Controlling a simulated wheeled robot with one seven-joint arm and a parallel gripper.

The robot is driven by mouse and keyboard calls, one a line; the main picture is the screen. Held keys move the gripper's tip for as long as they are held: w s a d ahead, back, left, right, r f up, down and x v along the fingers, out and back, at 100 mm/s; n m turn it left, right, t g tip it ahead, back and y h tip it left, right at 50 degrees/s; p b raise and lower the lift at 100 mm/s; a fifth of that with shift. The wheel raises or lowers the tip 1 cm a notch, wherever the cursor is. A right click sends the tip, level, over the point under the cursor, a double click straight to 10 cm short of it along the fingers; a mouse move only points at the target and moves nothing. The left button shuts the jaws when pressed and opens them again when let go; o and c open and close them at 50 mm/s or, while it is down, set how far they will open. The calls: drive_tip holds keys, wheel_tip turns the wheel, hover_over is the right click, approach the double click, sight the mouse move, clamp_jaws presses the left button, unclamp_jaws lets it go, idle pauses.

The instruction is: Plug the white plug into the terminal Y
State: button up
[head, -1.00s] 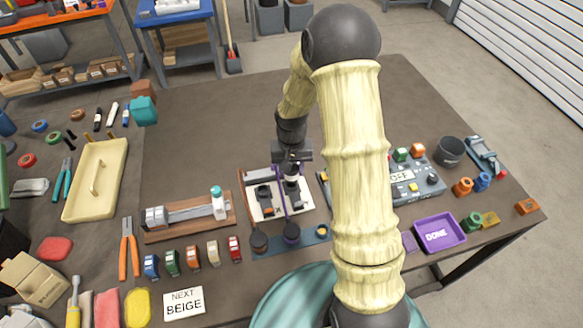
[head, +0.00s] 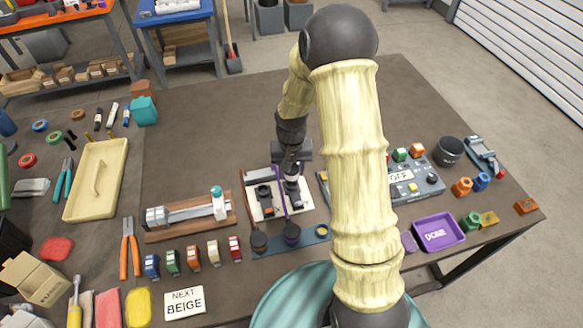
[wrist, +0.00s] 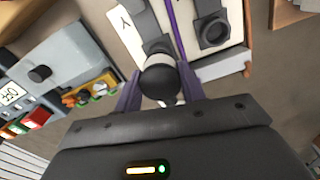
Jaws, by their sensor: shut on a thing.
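My gripper (wrist: 160,95) is shut on a piece with a dark round end and a white part, the white plug (wrist: 182,82). The white terminal board (wrist: 232,62) lies just beyond the fingertips in the wrist view. A grey terminal block beside the letter Y, terminal Y (wrist: 148,28), is right ahead of the held plug. In the head view my gripper (head: 291,180) is low over the right part of the board (head: 268,213). Whether the plug is seated in the terminal is hidden.
A switch box (head: 425,188) marked OFF stands right of the board. A blue strip with dark round pieces (head: 272,247) lies in front, and a wooden-based fixture (head: 188,217) stands left.

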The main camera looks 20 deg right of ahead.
drive_tip(key=shift+f+b, duration=1.15)
drive_tip(key=shift+f, duration=0.6)
idle(0.7)
drive_tip(key=o, duration=1.2)
wheel_tip(320, 180, up, 17)
drive_tip(key=shift+r, duration=0.2)
idle(0.4)
